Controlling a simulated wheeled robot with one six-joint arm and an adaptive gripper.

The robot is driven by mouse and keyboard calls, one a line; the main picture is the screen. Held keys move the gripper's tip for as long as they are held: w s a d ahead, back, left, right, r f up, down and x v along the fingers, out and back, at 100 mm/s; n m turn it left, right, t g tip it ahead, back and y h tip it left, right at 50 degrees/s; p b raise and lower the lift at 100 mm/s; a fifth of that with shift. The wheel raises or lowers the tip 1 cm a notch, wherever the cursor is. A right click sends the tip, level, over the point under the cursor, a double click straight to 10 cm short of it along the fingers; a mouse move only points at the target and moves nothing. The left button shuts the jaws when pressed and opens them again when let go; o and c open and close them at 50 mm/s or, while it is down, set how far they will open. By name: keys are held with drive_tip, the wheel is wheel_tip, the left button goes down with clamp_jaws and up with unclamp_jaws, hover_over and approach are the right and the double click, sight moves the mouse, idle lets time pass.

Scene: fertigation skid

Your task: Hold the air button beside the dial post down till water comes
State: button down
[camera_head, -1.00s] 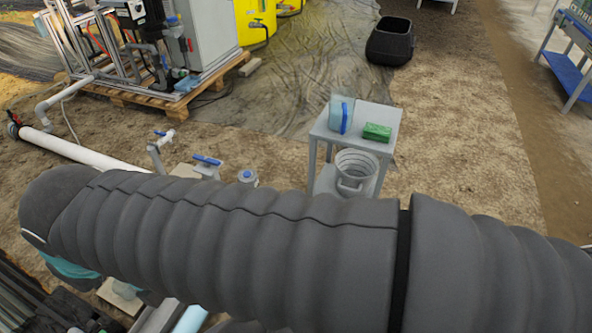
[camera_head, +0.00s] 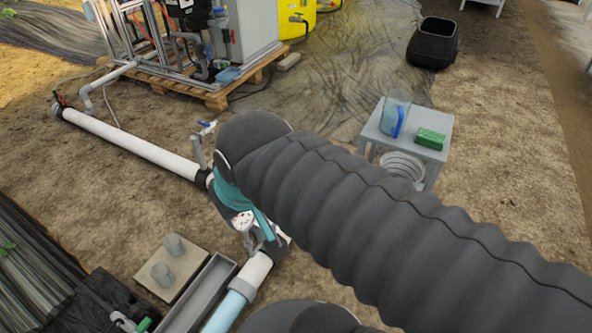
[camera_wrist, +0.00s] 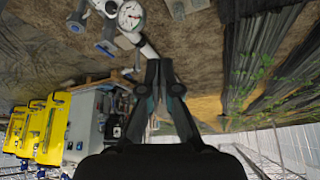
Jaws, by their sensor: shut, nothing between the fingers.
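In the wrist view a round white dial (camera_wrist: 130,15) stands at the top, on a post by the white pipe. Blue parts (camera_wrist: 105,48) show just below and left of it; I cannot tell which of them is the air button. My gripper (camera_wrist: 158,64) is shut and empty, its fingertips below and right of the dial in the picture and apart from it.
A white pipe (camera_head: 130,137) runs along the ground, with a blue-handled valve (camera_head: 205,127) rising near my arm. A grey stand (camera_head: 440,155) holds a jug (camera_head: 394,115) and a green box (camera_head: 430,138). A slab with two grey stubs (camera_head: 155,283) lies at lower left.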

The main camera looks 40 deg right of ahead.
drive_tip(key=w+d+f+m+y+b, duration=0.1)
drive_tip(key=w+d+f+m, duration=0.25)
drive_tip(key=w, duration=0.35)
drive_tip(key=w+d+f+m+t+y+b, duration=0.1)
drive_tip(key=w+d+f+m+b, duration=0.15)
drive_tip(key=w+m, duration=0.4)
drive_tip(key=w+d+f+m+y+b, duration=0.1)
drive_tip(key=w+d+f+m, duration=0.2)
drive_tip(key=w, duration=0.6)
drive_tip(key=w+d+f+m+t+b, duration=0.1)
drive_tip(key=d+f+m, duration=0.3)
drive_tip(key=d, duration=0.5)
drive_tip(key=w+d+f+m+h, duration=0.1)
drive_tip(key=w+d+f+m, duration=0.2)
drive_tip(key=d+f, duration=0.3)
drive_tip(key=w+d+f+m+t+h+b, duration=0.1)
drive_tip(key=w+d+f+m, duration=0.2)
drive_tip(key=d, duration=0.9)
wheel_tip(320, 180, down, 3)
drive_tip(key=m, duration=0.3)
drive_tip(key=shift+t+b, duration=0.3)
drive_tip(key=shift+b, duration=0.05)
drive_tip(key=shift+d+f, duration=0.1)
drive_tip(key=shift+f, duration=0.1)
wheel_tip(320, 180, down, 9)
drive_tip(key=b, duration=0.6)
drive_tip(key=shift+r, duration=0.15)
